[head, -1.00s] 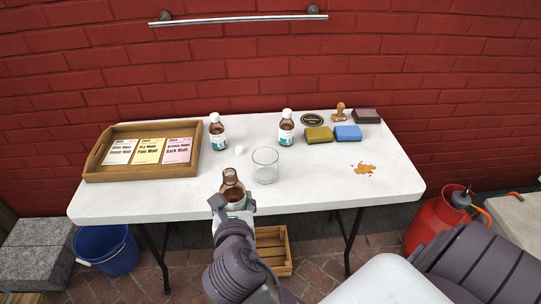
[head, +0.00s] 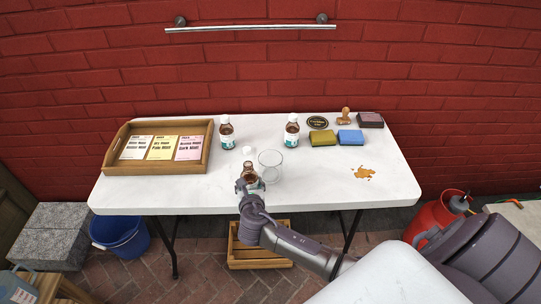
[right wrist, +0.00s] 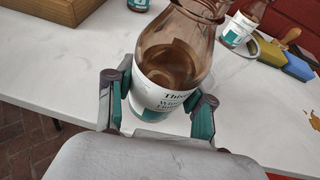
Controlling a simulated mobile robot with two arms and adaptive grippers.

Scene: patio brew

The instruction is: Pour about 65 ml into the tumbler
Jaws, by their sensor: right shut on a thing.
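The clear glass tumbler (head: 270,164) stands on the white table and looks empty. My right gripper (head: 250,185) is shut on a brown bottle (head: 251,171) with no cap, just in front and left of the tumbler. In the right wrist view, the gripper's fingers (right wrist: 158,105) clasp the labelled lower part of the bottle (right wrist: 170,72), and brown liquid shows inside it. The bottle looks about upright; I cannot tell whether it touches the table. A white cap (head: 248,150) lies behind it. My left gripper is out of view.
Two capped brown bottles stand behind, one left (head: 227,133) and one right (head: 291,134). A wooden tray (head: 116,148) with several cards is at left. Yellow (head: 322,138) and blue (head: 350,137) sponges and an orange-brown spill (head: 364,173) are at right. The table's front middle is clear.

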